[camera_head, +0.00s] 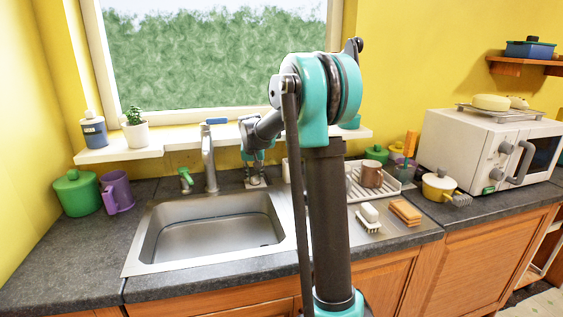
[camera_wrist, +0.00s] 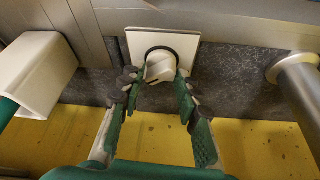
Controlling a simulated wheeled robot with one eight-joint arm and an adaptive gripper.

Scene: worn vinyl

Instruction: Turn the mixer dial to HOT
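The mixer dial (camera_wrist: 160,66) is a white round knob with a dark ring on a pale square plate (camera_wrist: 137,42), seen in the wrist view. No HOT marking is readable there. My gripper (camera_wrist: 158,82) has its green fingers spread, one on each side of the dial. The fingertips are very close to the knob; I cannot tell whether they touch it. In the head view my gripper (camera_head: 255,163) points down behind the sink, right of the tap (camera_head: 208,160), and the plate (camera_head: 256,182) shows just below it, with the knob mostly hidden.
The steel sink (camera_head: 160,258) lies in front. A white open holder (camera_wrist: 36,75) stands close to my gripper on one side, and the tap's base (camera_wrist: 280,68) on the other. A dish rack (camera_head: 365,192), brush (camera_head: 369,218) and sponge (camera_head: 405,212) are farther right.

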